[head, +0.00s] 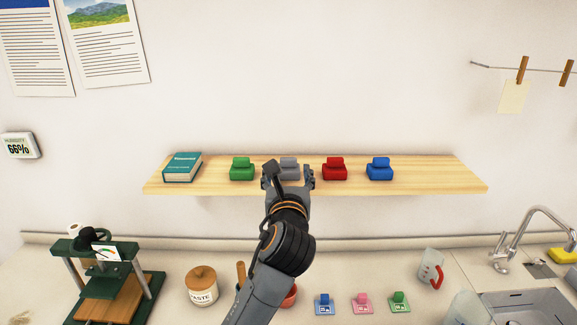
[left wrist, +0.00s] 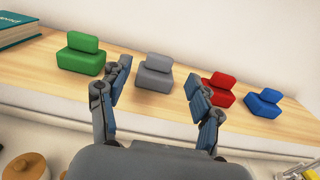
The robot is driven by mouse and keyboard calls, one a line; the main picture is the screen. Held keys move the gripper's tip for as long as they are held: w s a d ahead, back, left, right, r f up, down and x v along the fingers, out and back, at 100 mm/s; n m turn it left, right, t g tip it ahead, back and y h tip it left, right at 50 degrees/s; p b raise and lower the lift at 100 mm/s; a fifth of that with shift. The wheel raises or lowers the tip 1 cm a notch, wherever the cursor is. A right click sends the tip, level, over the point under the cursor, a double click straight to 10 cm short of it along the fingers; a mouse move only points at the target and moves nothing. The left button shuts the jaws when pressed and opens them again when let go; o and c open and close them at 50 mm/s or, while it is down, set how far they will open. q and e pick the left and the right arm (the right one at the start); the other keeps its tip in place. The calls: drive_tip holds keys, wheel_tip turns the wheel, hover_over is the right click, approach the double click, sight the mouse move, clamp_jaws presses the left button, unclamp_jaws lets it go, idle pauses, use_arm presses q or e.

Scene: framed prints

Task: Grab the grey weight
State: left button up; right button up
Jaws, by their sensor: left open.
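The grey weight (head: 289,162) sits on the wooden shelf (head: 430,180) between the green weight (head: 242,169) and the red weight (head: 335,169). In the head view my left gripper (head: 288,176) is in front of it and hides its lower part. In the left wrist view the grey weight (left wrist: 155,73) stands upright just beyond the two open fingers of my left gripper (left wrist: 160,100), and nothing is between them. The right gripper is not in view.
A blue weight (head: 380,169) sits right of the red one, and a teal book (head: 182,168) lies at the shelf's left end. Below are a press (head: 105,285), a lidded jar (head: 201,287), several small coloured items and a sink (head: 525,305).

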sight(288, 160)
use_arm(q)
drive_tip(key=w+p, duration=0.1)
drive_tip(key=w, duration=0.2)
drive_tip(key=shift+w+r, duration=0.15)
drive_tip(key=shift+r, duration=0.05)
drive_tip(key=w+p, duration=0.1)
drive_tip(key=w, duration=0.2)
drive_tip(key=shift+w+f, duration=0.1)
drive_tip(key=shift+f, duration=0.05)
drive_tip(key=shift+w, duration=0.2)
drive_tip(key=shift+s, duration=0.1)
drive_tip(key=c, duration=0.9)
clamp_jaws()
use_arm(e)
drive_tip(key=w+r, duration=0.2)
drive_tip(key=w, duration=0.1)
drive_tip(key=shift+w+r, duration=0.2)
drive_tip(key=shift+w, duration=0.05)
